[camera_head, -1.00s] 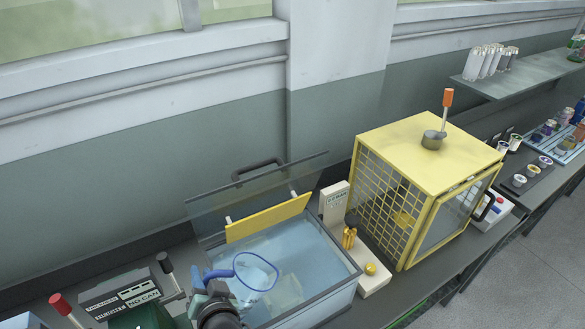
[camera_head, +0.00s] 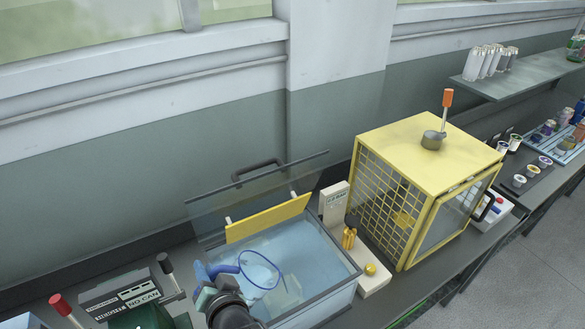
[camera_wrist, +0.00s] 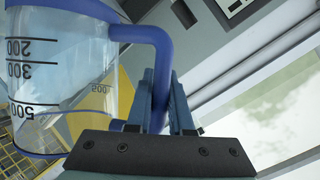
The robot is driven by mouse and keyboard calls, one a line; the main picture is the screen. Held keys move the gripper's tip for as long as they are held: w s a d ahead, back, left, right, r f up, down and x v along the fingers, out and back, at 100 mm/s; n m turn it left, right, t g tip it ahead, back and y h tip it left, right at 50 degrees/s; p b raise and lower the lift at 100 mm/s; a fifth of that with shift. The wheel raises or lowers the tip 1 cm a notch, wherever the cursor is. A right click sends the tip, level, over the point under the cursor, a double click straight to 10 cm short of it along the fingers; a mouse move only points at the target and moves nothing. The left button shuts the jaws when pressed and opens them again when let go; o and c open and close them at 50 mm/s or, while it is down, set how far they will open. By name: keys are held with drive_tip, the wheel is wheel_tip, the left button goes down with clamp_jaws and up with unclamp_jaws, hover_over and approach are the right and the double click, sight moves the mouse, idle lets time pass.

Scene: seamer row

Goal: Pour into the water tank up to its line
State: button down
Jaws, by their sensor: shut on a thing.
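My gripper (camera_head: 213,288) is shut on the blue handle of a clear measuring jug (camera_head: 262,270). The jug has a blue rim and is over the left part of the open water tank (camera_head: 338,291), tilted to the right. In the wrist view the jug (camera_wrist: 65,100) shows black marks such as 200, 300 and 500, and my gripper's fingers (camera_wrist: 170,95) close on its handle. The tank has clear walls and pale blue contents. I cannot make out its fill line, its exact level or a falling stream. How much the jug holds is unclear.
The tank's clear lid (camera_head: 290,180) stands raised behind it, with a yellow bar (camera_head: 268,218) below. A white switch unit (camera_head: 374,284) and a yellow mesh cage (camera_head: 420,190) stand at right. A "NO CAN" box (camera_head: 125,290) is at left, close to my gripper.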

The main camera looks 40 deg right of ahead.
sight(228, 266)
drive_tip(key=shift+d+r, duration=0.3)
drive_tip(key=shift+r, duration=0.25)
drive_tip(key=shift+s+d+r+m+t+y+b, duration=0.15)
drive_tip(key=shift+d+m+y+b, duration=0.15)
drive_tip(key=shift+m+b, duration=0.15)
drive_tip(key=shift+s+d+r+m+t+y+b, duration=0.15)
drive_tip(key=shift+d+m+y+b, duration=0.15)
drive_tip(key=shift+b, duration=0.2)
idle(2.2)
drive_tip(key=shift+s+d+r+m+t+y+b, duration=0.1)
drive_tip(key=shift+s+d+m+t+y+b, duration=0.1)
drive_tip(key=shift+d+m+b, duration=0.35)
drive_tip(key=shift+s+d+r+m+t+y+b, duration=0.1)
drive_tip(key=shift+d+m+y+b, duration=0.2)
drive_tip(key=shift+b, duration=0.4)
idle(3.0)
